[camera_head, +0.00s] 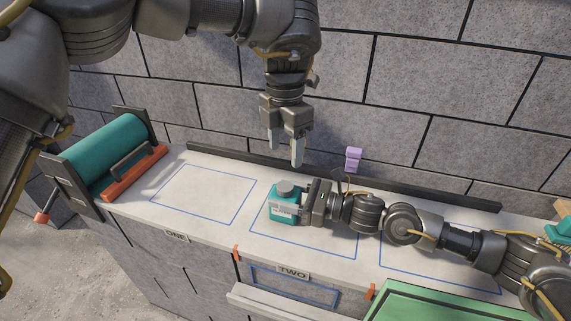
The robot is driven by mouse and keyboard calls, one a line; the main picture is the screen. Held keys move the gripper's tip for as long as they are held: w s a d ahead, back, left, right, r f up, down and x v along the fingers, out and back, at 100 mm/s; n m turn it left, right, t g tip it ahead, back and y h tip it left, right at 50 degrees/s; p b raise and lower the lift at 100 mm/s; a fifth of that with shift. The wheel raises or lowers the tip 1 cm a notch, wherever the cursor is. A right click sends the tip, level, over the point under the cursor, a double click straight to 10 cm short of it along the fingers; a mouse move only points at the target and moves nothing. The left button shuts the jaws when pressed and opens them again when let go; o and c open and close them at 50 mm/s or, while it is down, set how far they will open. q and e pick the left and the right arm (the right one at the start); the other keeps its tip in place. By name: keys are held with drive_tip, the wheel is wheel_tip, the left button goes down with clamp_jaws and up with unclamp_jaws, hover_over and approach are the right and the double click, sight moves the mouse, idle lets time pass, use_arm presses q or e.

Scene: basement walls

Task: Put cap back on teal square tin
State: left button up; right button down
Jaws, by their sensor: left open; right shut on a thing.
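The teal square tin (281,211) stands upright at the left part of the outlined area marked TWO, with a pale label on its front. A round grey cap (286,187) sits on top of the tin; I cannot tell how firmly it is seated. My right gripper (301,205) reaches in from the right and is shut on the tin; its fingertips are partly hidden. My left gripper (284,151) is open and empty, pointing down above the tin and cap, apart from both.
The outlined area marked ONE (205,193) is empty. A teal roller with an orange-edged frame (105,155) stands at the left end. A small purple object (353,159) is by the dark back rail (215,153). A green surface (440,305) lies at the front right.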

use_arm(q)
wheel_tip(320, 180, up, 2)
idle(0.4)
use_arm(e)
drive_tip(key=shift+c, duration=2.4)
unclamp_jaws()
drive_tip(key=b+v, duration=0.2)
drive_tip(key=v, duration=0.7)
drive_tip(key=shift+d+f, duration=0.1)
drive_tip(key=shift+v, duration=0.75)
use_arm(q)
wheel_tip(320, 180, down, 2)
drive_tip(key=shift+f, duration=0.1)
